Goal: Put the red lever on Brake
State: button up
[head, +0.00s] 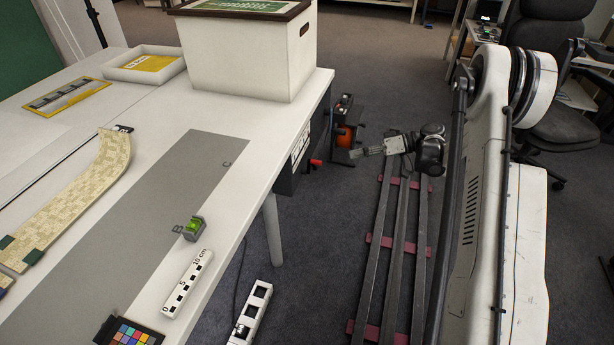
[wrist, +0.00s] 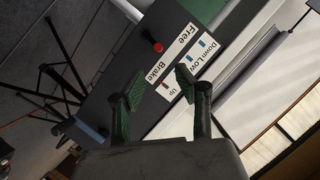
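The red lever (head: 315,162) sticks out from the dark control box (head: 287,180) under the table's right end. In the wrist view the red lever (wrist: 157,47) is a round red knob on the dark panel, beside the "Free" (wrist: 187,33) and "Brake" (wrist: 156,70) labels; I cannot tell exactly which it points to. My gripper (head: 356,153) is right of the lever, over the floor, pointing toward the box. In the wrist view my gripper (wrist: 150,84) has its green-padded fingers spread and empty. The knob appears beyond the fingertips, not touched.
A white archival box (head: 240,55) stands on the white table (head: 262,142) above the panel. An orange-and-black device (head: 345,130) stands on the floor behind the lever. Labels "Up" and "Down LOW" (wrist: 200,55) sit beside Brake and Free.

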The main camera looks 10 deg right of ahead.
aim_at(317, 163)
jog(key=b+x, duration=0.4)
jog(key=x, duration=0.9)
jog(key=shift+w+a+f, duration=0.15)
jog(key=shift+f, duration=0.05)
grip_shut()
